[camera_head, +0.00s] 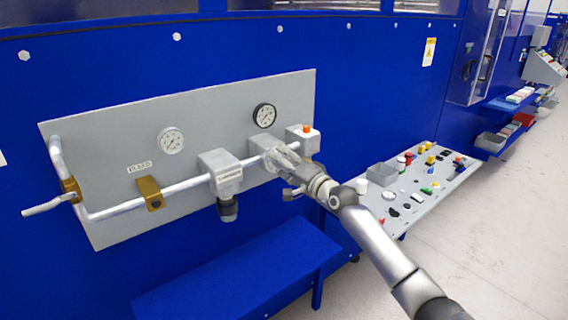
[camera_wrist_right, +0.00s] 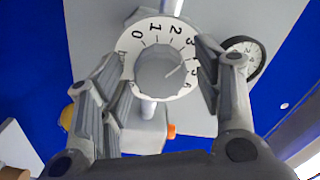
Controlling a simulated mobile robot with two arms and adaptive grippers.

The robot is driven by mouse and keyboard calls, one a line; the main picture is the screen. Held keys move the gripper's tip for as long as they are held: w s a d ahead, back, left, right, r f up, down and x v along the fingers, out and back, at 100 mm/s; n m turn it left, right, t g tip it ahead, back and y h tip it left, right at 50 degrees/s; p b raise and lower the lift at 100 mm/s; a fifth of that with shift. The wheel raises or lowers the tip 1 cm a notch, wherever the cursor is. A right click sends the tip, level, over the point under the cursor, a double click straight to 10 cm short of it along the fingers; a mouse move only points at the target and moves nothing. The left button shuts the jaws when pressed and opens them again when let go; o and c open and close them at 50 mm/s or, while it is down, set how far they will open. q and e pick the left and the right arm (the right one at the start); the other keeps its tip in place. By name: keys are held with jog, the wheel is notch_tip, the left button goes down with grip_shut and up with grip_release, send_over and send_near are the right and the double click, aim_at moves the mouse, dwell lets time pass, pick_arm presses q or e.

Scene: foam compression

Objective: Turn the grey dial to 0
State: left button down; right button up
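The grey dial (camera_wrist_right: 157,69) is a round grey knob on a white scale ring (camera_wrist_right: 139,47) with black numbers. The 0 is at upper left of the ring, followed by 1, 2 and 3. My right gripper (camera_wrist_right: 157,85) is open, with one finger on each side of the dial. Its right finger hides part of the scale; I cannot tell whether either finger touches. In the head view, my right gripper (camera_head: 280,160) covers the dial. My left gripper is not in view.
The grey panel (camera_head: 105,130) carries a pipe (camera_head: 118,209), two gauges (camera_head: 264,115) (camera_head: 171,140), a valve block (camera_head: 221,170) and a box with an orange button (camera_head: 304,130). A blue shelf (camera_head: 240,270) juts out below. A control desk (camera_head: 440,180) stands to the right.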

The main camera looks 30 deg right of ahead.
jog(key=c, duration=0.9)
jog(key=shift+f+n, duration=0.1)
jog(key=shift+n, duration=0.2)
jog(key=n+b, duration=0.2)
jog(key=n, duration=1.3)
jog(key=shift+n, duration=0.4)
jog(key=o, duration=1)
